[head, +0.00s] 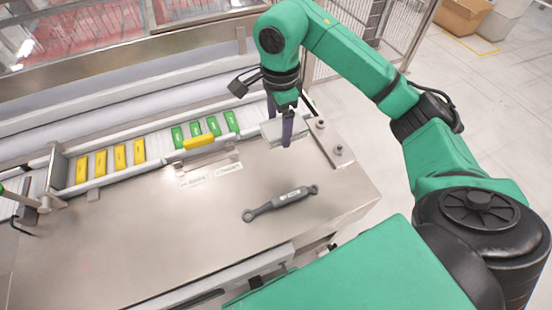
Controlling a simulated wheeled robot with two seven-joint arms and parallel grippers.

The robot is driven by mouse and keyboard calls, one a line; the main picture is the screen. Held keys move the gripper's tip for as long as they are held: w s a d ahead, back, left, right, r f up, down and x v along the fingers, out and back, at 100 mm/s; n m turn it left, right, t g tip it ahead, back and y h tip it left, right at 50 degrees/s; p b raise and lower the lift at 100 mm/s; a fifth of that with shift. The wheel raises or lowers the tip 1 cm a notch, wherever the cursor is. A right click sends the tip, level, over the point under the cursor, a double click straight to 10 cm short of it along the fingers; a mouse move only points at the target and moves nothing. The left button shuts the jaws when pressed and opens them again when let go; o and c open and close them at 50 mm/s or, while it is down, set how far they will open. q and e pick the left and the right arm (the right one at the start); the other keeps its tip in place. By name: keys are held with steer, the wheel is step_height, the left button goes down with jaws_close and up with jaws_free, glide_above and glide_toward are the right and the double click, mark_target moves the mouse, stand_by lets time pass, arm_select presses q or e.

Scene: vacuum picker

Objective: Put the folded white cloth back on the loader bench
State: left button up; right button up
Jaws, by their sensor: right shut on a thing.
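The folded white cloth (268,131) is a pale flat pad at the back right of the steel loader bench (140,240), by the end of the conveyor. My right gripper (281,135) points down at it from above, its dark fingers shut on the cloth. The fingers hide part of the cloth. I cannot tell whether its underside touches the bench. My left gripper is not clearly in view.
A dark grey tool (280,203) lies on the bench. Yellow packs (120,158) and green packs (213,125) stand on the conveyor behind. Two small knobs (338,150) sit on a plate right of the cloth. The bench's front left is bare.

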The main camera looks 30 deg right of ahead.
step_height(320, 180, down, 6)
steer(key=s, duration=0.2)
glide_above(279, 171)
step_height(279, 171, down, 5)
steer(key=shift+r+p, duration=0.2)
steer(key=shift+p, duration=0.25)
step_height(279, 171, down, 4)
steer(key=shift+f+p, duration=0.1)
steer(key=shift+p, duration=0.35)
steer(key=shift+s+f, duration=0.1)
steer(key=shift+f, duration=0.5)
steer(key=o, duration=1.1)
steer(key=shift+c, duration=0.2)
arm_select(q)
steer(key=shift+s+r, duration=0.45)
steer(key=shift+s, duration=0.25)
